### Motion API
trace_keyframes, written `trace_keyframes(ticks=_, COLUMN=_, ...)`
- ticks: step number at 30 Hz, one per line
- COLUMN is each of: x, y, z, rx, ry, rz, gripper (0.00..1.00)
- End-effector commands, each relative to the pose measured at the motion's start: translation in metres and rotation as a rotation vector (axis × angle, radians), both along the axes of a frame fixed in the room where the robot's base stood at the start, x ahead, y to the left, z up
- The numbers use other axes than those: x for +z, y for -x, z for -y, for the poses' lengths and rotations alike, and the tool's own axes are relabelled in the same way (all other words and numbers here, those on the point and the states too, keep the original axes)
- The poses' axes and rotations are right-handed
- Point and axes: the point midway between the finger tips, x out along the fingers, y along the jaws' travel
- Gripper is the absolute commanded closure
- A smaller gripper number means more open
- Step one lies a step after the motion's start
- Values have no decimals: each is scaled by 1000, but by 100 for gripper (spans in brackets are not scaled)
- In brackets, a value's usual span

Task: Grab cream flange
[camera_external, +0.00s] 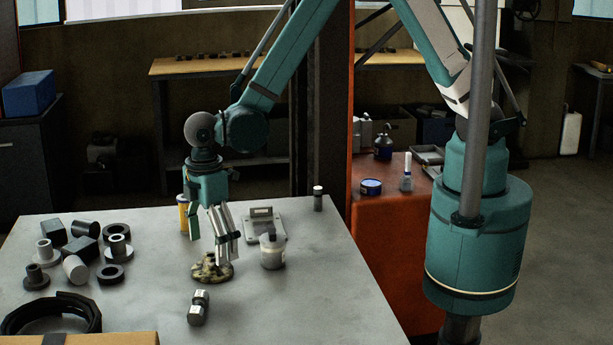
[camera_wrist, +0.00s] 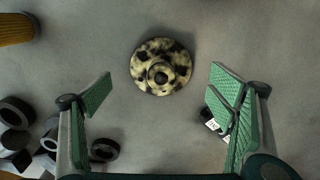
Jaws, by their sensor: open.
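The cream flange (camera_external: 212,270), mottled with black patches, lies flat on the grey table. In the wrist view the cream flange (camera_wrist: 161,66) shows a round base with a raised hub and a dark centre hole, hub facing up. My gripper (camera_external: 209,248) is open and empty above the flange, and one finger overlaps it in the external view. In the wrist view my gripper (camera_wrist: 158,88) has its green-padded fingers wide apart, left and right. The flange lies between their lines, toward the top of the picture. Its height below the fingertips is hard to tell.
Dark labelled cylinders (camera_external: 198,307) lie near the flange, partly behind the right finger in the wrist view. A jar (camera_external: 272,253), a scale (camera_external: 264,223) and a yellow can (camera_external: 184,214) stand close. Dark and grey parts (camera_external: 86,248) crowd the left.

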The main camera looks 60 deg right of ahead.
Motion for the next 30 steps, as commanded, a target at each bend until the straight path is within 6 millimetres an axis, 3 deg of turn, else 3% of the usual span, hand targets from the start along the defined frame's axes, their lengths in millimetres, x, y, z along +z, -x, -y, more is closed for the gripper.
trace_keyframes(ticks=15, x=-41, y=3, z=0, rx=0, ry=0, rz=0, gripper=17)
trace_keyframes(ticks=30, x=-45, y=3, z=1, rx=0, ry=0, rz=0, gripper=17)
